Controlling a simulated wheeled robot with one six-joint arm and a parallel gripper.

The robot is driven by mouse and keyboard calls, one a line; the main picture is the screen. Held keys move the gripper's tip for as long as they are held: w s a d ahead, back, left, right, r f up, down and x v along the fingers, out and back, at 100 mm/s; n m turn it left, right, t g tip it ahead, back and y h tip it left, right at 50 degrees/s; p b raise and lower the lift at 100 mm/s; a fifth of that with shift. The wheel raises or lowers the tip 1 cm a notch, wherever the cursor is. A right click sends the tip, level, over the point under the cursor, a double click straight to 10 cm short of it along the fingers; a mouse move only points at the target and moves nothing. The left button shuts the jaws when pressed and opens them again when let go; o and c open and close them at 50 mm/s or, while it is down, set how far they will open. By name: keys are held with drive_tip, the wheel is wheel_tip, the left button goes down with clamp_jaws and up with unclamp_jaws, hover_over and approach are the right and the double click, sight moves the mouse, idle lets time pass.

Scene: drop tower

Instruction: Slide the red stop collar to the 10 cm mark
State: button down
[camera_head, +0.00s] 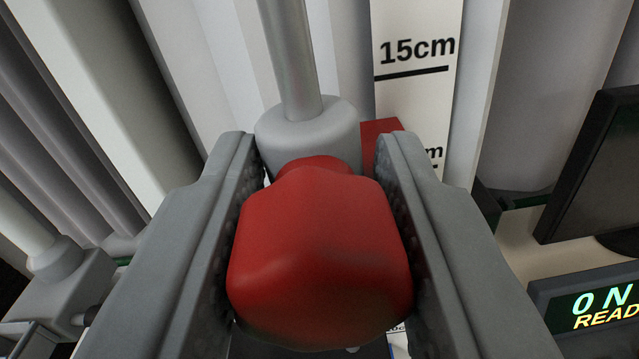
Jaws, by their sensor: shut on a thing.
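My gripper (320,190) is shut on the red knob (320,250) of the stop collar, with one finger on each side of it. A red block (380,133), which looks like part of the same collar, shows behind the right finger against the white scale (415,110). The scale reads 15cm above this red part. A lower label is mostly hidden by the right finger, with only its final "m" showing. A grey cylinder (308,135) on a vertical metal rod (291,60) sits just behind the knob.
A dark screen (600,165) stands at the right. Below it, a lit display (590,308) shows partly cut-off text, "0 N" and "READ". Pale upright columns (90,90) fill the left. A grey fitting (60,280) with a rod stands at the lower left.

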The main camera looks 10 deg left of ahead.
drive_tip(key=shift+f, duration=1.3)
drive_tip(key=c, duration=1.1)
unclamp_jaws()
drive_tip(key=shift+o, duration=0.2)
drive_tip(key=s, duration=1.7)
drive_tip(key=shift+s+a, duration=0.15)
drive_tip(key=shift+s, duration=0.05)
